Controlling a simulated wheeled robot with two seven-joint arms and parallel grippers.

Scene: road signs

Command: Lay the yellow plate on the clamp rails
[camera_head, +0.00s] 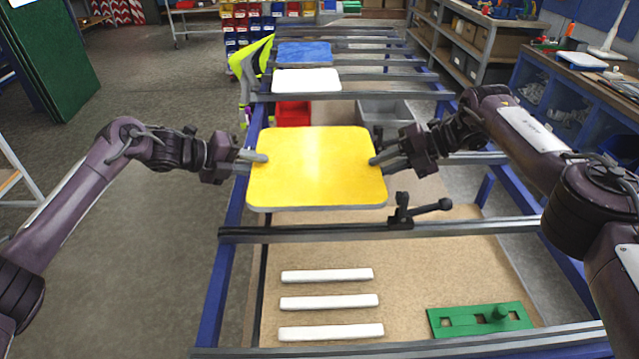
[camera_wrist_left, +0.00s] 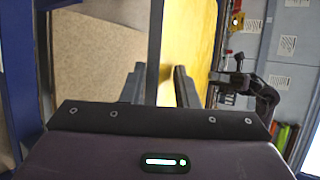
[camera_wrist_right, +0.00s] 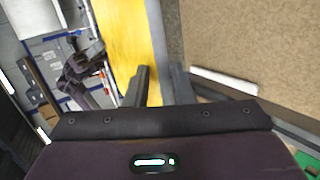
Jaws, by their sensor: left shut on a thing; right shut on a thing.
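The yellow plate (camera_head: 318,165) is a square with rounded corners, roughly level in the middle of the head view. My left gripper (camera_head: 258,157) is shut on its left edge. My right gripper (camera_head: 378,161) is shut on its right edge. The plate also shows in the left wrist view (camera_wrist_left: 188,40) and the right wrist view (camera_wrist_right: 125,40). A grey rail (camera_head: 320,234) with a black clamp lever (camera_head: 425,208) runs across, below the plate in the picture. The plate hides what lies behind it, and its height over the rails is hard to tell.
Several white strips (camera_head: 329,302) and a green jig (camera_head: 480,318) lie on the brown board in front. A white plate (camera_head: 306,80) and a blue plate (camera_head: 304,53) rest on rails farther back. A red bin (camera_head: 292,113) and a grey bin (camera_head: 386,111) stand behind the yellow plate.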

